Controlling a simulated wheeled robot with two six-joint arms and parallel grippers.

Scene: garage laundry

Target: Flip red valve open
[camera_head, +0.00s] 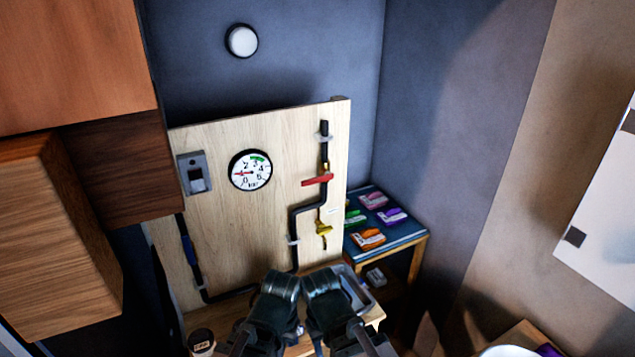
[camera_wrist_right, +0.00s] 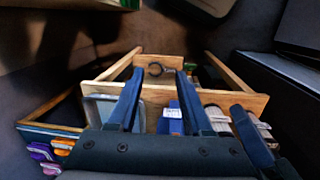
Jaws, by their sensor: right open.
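The red valve handle (camera_head: 317,180) sits on the black pipe (camera_head: 295,235) at the right side of a wooden panel (camera_head: 270,225). The handle lies nearly level, across the upright pipe. A yellow valve handle (camera_head: 323,229) is lower on the same pipework. In the head view my two arms are at the bottom middle, below the panel and well away from the red handle; no fingertips can be made out there. In the right wrist view my right gripper (camera_wrist_right: 160,78) is open and empty, with blue fingers spread.
A round gauge (camera_head: 250,170) and a grey switch box (camera_head: 194,172) are on the panel. A side table (camera_head: 405,240) with colored packets stands to the right. Wooden cabinets (camera_head: 75,65) jut in on the left. A dark cup (camera_head: 201,341) stands low at left.

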